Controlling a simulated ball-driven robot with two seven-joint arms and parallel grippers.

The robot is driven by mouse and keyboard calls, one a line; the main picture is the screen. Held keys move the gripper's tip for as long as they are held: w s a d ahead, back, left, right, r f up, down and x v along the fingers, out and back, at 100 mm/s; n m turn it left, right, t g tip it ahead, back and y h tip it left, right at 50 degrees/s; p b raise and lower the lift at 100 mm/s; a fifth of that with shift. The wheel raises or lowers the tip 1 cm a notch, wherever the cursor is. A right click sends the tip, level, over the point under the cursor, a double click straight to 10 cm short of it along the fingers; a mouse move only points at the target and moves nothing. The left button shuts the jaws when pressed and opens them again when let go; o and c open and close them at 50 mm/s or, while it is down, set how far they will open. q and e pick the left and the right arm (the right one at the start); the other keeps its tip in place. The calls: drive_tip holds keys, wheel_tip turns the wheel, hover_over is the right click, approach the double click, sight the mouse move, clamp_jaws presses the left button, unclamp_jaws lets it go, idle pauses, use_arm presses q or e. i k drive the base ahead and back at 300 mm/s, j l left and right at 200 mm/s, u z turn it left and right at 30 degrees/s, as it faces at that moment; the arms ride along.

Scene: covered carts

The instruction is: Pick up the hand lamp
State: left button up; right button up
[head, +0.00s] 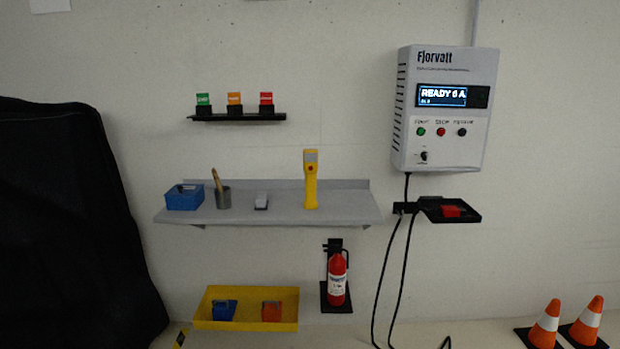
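The hand lamp (310,185) is yellow with a grey head and a red button. It stands upright near the right end of a grey wall shelf (345,204), and nothing covers it. Neither of my grippers shows in the head view.
A Fjorvalt wall unit (445,110) with hanging cables is at right. A fire extinguisher (337,278) hangs below. A dark cover (70,220) fills the left.

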sight(310, 156)
drive_tip(key=i, duration=0.9)
